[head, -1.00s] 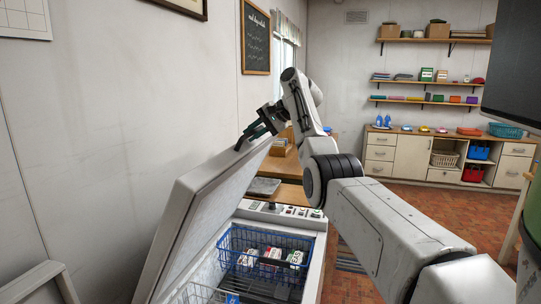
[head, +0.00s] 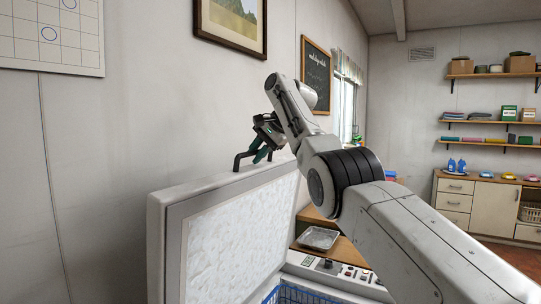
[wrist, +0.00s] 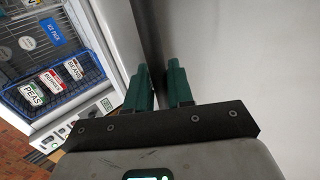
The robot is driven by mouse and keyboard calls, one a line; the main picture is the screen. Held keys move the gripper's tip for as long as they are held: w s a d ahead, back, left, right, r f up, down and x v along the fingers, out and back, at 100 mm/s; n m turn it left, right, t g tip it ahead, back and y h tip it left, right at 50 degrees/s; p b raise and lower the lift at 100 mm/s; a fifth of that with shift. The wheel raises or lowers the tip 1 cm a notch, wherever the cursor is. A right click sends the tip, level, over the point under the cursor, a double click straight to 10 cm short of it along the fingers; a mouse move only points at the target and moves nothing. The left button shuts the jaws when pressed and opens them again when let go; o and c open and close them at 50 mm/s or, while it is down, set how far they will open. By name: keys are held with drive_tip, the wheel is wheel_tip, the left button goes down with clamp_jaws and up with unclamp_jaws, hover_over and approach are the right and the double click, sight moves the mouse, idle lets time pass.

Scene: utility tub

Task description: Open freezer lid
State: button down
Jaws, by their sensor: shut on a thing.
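The freezer lid (head: 155,240) stands steeply raised, its frosty white inner face (head: 240,235) turned toward the right. A dark handle (head: 238,162) sticks up from its top edge. My gripper (head: 262,154) is shut on this handle at the top of the lid. In the wrist view its green fingers (wrist: 159,88) point along the lid; the grip on the handle is not clear there.
A wall (head: 100,160) with a framed picture (head: 232,22) and a calendar (head: 52,36) stands behind the lid. A wooden table with a metal tray (head: 318,238) is beyond the freezer. Shelves and a cabinet (head: 495,208) are farther right.

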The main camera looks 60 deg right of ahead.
drive_tip(key=shift+w, duration=0.55)
drive_tip(key=c, duration=1.2)
unclamp_jaws()
drive_tip(key=b+v, duration=0.1)
drive_tip(key=v, duration=1)
drive_tip(key=shift+b, duration=0.35)
drive_tip(key=shift+f, duration=0.1)
